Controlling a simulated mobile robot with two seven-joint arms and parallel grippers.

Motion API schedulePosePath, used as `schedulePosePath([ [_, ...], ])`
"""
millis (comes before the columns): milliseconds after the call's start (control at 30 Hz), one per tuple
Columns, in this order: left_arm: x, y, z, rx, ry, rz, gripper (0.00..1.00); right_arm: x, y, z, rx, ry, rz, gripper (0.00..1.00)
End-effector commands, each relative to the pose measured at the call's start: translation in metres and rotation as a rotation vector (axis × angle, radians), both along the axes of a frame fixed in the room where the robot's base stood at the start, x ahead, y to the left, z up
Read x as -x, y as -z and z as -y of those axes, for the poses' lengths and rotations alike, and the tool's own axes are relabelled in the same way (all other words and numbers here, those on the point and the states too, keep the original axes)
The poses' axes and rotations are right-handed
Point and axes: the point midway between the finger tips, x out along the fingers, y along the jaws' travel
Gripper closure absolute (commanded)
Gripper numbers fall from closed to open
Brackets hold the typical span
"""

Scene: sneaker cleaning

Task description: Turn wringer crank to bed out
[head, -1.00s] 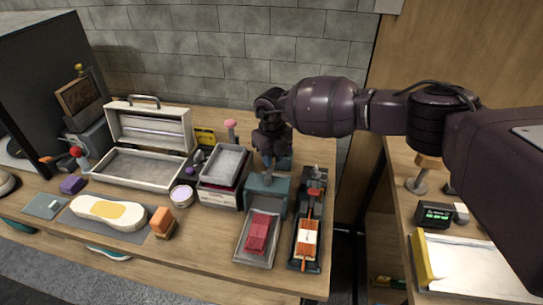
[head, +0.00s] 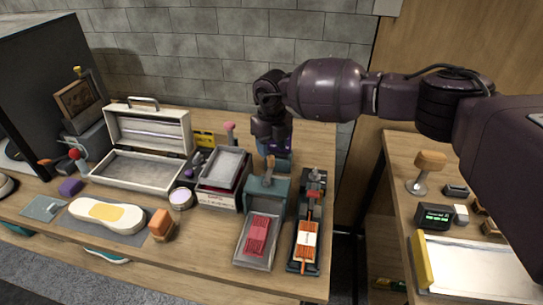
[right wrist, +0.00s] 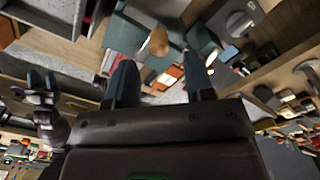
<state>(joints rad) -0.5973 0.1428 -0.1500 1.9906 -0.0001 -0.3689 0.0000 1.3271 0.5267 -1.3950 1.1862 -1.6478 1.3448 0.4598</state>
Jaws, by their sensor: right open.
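The wringer (head: 268,190) is a teal box on the bench. A grey tray (head: 242,254) with a folded red cloth (head: 258,235) lies at its front. Its crank shows a wooden knob (head: 270,165) above the box, and the knob also shows in the right wrist view (right wrist: 158,42). My right gripper (head: 275,152) is just behind and above the knob in the head view. Its two teal fingers (right wrist: 160,78) are spread, with nothing between them. The knob is beyond the fingertips. What looks like my left gripper (right wrist: 42,82) shows small at the left, its fingers apart.
A narrow teal holder with an orange-and-white piece (head: 306,238) stands right of the wringer. Stacked grey trays (head: 223,165) and a round tin (head: 181,198) are to its left. A sole-shaped piece (head: 122,217) lies on a mat. A gap separates the right-hand bench.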

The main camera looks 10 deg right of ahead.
Motion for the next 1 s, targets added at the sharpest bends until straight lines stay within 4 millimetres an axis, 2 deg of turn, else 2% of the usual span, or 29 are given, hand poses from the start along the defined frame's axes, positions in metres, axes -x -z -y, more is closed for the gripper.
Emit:
schedulePosePath([
  [33,0.001,0.002,0.0,0.0,0.0,-0.002,0.52,-0.001,-0.01,0.001,0.0,0.0,0.003,0.51],
  [200,0.004,0.006,-0.001,0.0,-0.002,-0.008,0.52,-0.001,-0.038,0.001,0.0,0.002,0.001,0.51],
  [433,0.005,0.009,-0.001,0.0,-0.002,-0.012,0.52,0.0,-0.058,0.001,0.001,0.001,0.0,0.51],
  [833,0.003,0.007,0.0,0.0,-0.002,-0.007,0.52,0.001,-0.059,0.0,-0.007,-0.001,-0.002,0.51],
  [933,0.002,0.007,0.0,0.001,-0.001,-0.005,0.52,0.009,-0.049,-0.013,-0.062,-0.015,-0.02,0.51],
  [1000,0.001,0.006,0.0,0.0,0.0,-0.004,0.52,0.022,-0.035,-0.031,-0.153,-0.032,-0.046,0.51],
])
